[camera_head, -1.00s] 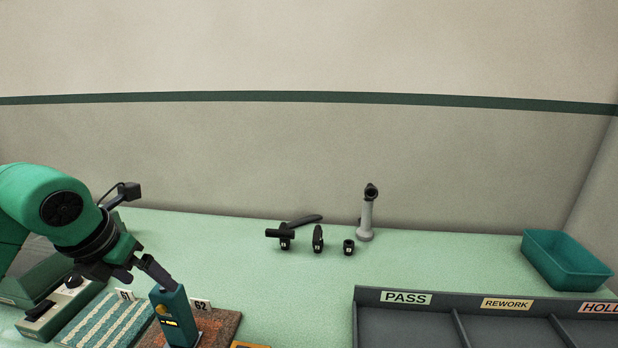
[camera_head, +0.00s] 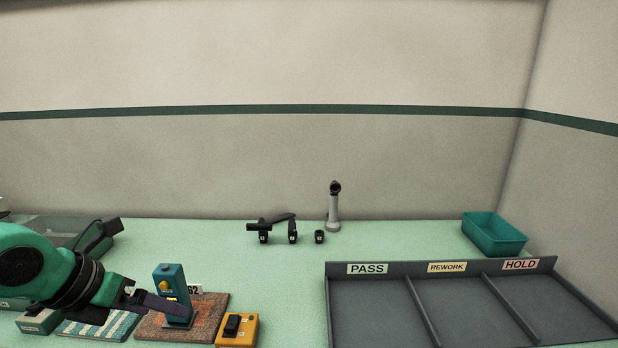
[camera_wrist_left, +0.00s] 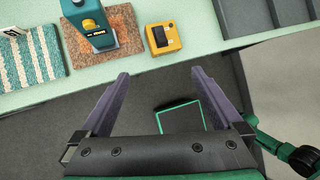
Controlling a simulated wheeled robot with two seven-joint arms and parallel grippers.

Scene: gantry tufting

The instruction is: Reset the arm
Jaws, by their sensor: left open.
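My left gripper (camera_head: 150,303) reaches in from the left in the head view, low over the front of the table, overlapping the brown carpet sample in the picture. In the left wrist view the gripper (camera_wrist_left: 160,73) is open, its two dark fingers spread with nothing between them. Beyond the fingers stand a teal handheld device (camera_wrist_left: 92,22) on the brown carpet sample (camera_wrist_left: 78,48) and a yellow box with a black switch (camera_wrist_left: 163,38). The device also shows upright in the head view (camera_head: 171,282), apart from the fingers as seen from the wrist. My right gripper is not in view.
A striped carpet sample (camera_head: 118,326) lies left of the brown one. A grey tray marked PASS, REWORK and HOLD (camera_head: 400,268) fills the right front. A teal bin (camera_head: 494,234), small black tools (camera_head: 264,230) and a grey stand (camera_head: 333,212) are behind. The middle table is clear.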

